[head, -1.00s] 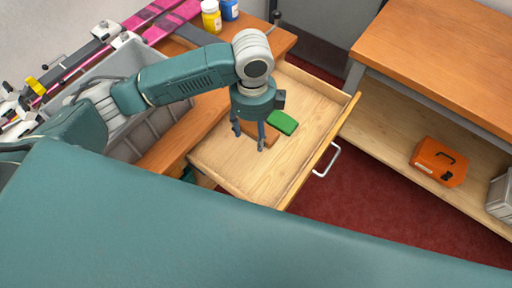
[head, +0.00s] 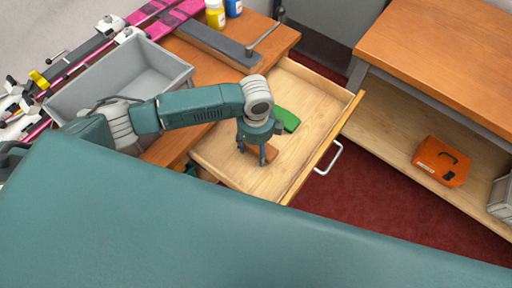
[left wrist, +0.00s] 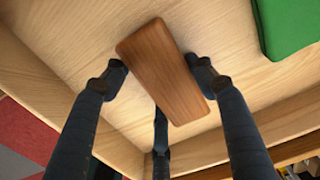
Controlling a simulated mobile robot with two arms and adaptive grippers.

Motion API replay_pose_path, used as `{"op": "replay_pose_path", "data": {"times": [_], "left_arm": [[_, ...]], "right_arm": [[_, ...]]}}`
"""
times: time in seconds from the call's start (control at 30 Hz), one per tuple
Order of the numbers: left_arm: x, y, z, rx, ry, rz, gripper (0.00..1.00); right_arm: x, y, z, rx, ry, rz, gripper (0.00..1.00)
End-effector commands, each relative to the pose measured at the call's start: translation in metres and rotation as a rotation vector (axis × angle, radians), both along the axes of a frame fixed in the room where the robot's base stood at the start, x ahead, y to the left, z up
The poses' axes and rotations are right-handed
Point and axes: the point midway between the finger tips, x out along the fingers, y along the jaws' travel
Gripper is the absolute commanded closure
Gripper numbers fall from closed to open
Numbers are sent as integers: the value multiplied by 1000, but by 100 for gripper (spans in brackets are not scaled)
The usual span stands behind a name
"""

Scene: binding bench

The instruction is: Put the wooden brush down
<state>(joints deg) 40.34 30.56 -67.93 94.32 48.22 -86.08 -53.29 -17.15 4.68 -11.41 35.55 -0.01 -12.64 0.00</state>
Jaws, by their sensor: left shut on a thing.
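The wooden brush shows as a plain brown wooden block (left wrist: 165,75) in the left wrist view, between my left gripper's fingers. In the head view only a small brown part of the brush (head: 270,152) shows beside the fingers. My left gripper (head: 253,155) points down inside the open drawer (head: 225,172) and is shut on the brush. The brush is over the pale drawer floor; I cannot tell whether it touches it. Its underside is hidden. My right gripper is not in view.
A green block (head: 287,119) lies in the drawer behind the gripper. A grey bin (head: 170,75) stands on the bench to the left. An orange case (head: 441,162) sits on the right shelf. The drawer's front part is clear.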

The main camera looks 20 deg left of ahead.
Motion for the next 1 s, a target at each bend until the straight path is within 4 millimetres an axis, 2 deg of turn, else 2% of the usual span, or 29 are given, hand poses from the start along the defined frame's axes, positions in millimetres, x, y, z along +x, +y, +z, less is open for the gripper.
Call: {"op": "replay_pose_path", "data": {"times": [0.17,0.2,0.27,0.57,0.67,0.77,1.0], "left_arm": [[0,0,-3,-1,0,0,68],[0,0,-3,-1,0,0,38],[0,0,-3,-1,0,0,26],[0,0,-2,0,0,0,25],[0,0,4,0,-1,0,25],[1,0,17,-1,-3,-1,25],[1,0,69,-3,-4,-1,25]], "right_arm": [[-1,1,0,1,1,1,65],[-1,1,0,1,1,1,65],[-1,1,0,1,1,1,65],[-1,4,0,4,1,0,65],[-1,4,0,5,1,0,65],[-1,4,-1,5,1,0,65],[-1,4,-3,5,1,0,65]]}}
